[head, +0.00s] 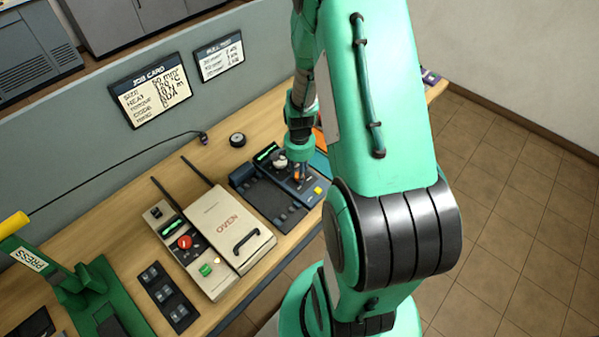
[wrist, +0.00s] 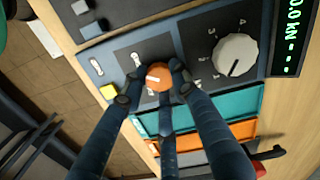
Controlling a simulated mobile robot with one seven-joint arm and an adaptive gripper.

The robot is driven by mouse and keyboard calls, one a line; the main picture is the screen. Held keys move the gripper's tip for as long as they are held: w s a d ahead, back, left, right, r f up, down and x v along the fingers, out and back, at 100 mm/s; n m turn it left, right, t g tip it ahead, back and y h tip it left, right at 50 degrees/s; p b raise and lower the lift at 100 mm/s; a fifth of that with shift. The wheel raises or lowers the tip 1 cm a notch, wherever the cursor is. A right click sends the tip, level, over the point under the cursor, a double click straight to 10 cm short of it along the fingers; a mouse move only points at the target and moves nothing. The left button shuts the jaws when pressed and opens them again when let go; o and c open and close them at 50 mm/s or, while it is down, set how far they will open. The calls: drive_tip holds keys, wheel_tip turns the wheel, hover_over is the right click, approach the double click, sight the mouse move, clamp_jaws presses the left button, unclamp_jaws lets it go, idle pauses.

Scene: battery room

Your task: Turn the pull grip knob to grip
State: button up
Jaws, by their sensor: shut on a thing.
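The pull grip knob is a round orange knob (wrist: 157,76) with a pale mark on its face, set on a dark panel in the wrist view. My gripper (wrist: 154,84) is shut on this knob, with its dark fingers around its sides. In the head view my gripper (head: 299,175) reaches down onto the dark pull unit (head: 273,186) at the back right of the bench. The fingers hide part of the panel labels, so I cannot read which setting the mark points to.
A pale numbered dial (wrist: 235,56), a yellow button (wrist: 109,92) and a green-lettered display (wrist: 291,35) are close to the knob. Teal (wrist: 240,102) and orange (wrist: 215,136) pieces lie beside the panel. The oven (head: 228,228) stands left of the unit in the head view.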

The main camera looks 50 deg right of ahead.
drive_tip(key=shift+w+d+m, duration=0.1)
drive_tip(key=shift+m, duration=0.4)
drive_tip(key=o, duration=1.2)
drive_tip(key=shift+c, duration=0.2)
wheel_tip(320, 180, up, 12)
idle(0.5)
